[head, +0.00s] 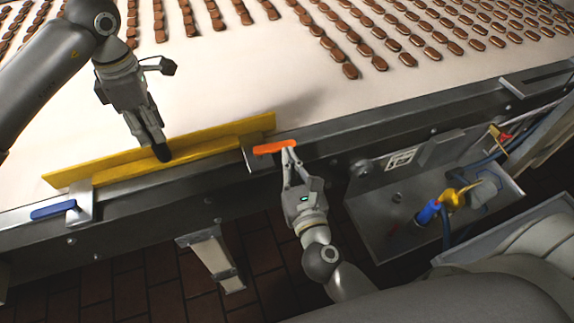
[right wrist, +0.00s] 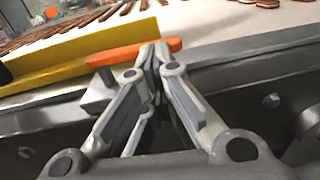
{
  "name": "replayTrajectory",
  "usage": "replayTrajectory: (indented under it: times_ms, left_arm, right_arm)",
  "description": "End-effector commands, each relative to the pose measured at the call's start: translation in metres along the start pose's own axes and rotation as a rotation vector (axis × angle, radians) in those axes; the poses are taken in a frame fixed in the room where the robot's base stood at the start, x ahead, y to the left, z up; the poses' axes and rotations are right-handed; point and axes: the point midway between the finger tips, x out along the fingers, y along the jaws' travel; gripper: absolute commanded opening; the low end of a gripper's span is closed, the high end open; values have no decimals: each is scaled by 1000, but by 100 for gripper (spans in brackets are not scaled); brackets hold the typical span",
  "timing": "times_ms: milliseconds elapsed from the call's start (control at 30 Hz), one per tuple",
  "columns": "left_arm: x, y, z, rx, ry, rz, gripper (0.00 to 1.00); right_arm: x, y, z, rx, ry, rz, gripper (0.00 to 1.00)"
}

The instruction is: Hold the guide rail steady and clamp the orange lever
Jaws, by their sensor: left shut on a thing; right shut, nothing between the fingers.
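The yellow guide rail (head: 222,133) lies along the near edge of the conveyor; its end also shows in the right wrist view (right wrist: 50,78). My left gripper (head: 158,150) reaches down onto the rail's middle and is shut on it. The orange lever (head: 268,148) sits on a metal clamp at the rail's right end, lying roughly along the conveyor edge. My right gripper (head: 289,152) is shut and empty, its fingertips at the lever's right part. In the right wrist view the fingertips (right wrist: 154,60) overlap the orange lever (right wrist: 112,57); I cannot tell whether they touch.
A blue lever (head: 54,211) sits on another clamp at the rail's left end. Rows of brown biscuits (head: 370,48) lie on the pale conveyor belt (head: 250,75). A metal tray (head: 392,212) with a blue and yellow fitting (head: 437,207) is at the right.

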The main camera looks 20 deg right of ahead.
Motion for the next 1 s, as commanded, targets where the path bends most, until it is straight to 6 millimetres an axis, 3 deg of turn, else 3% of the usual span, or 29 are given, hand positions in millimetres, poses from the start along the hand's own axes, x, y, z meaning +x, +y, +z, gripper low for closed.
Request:
replayTrajectory:
  times_ms: [167,567,767,1000]
  left_arm:
    - [0,-1,1,5,0,-3,0]
    - [0,-1,1,5,0,-3,0]
    - [0,-1,1,5,0,-3,0]
    - [0,-1,1,5,0,-2,0]
  right_arm:
    - [7,-4,1,0,-2,2,0]
    - [1,-4,0,-1,0,1,0]
    - [-27,-7,-1,-2,4,2,0]
    - [-78,-11,-2,-5,6,4,0]
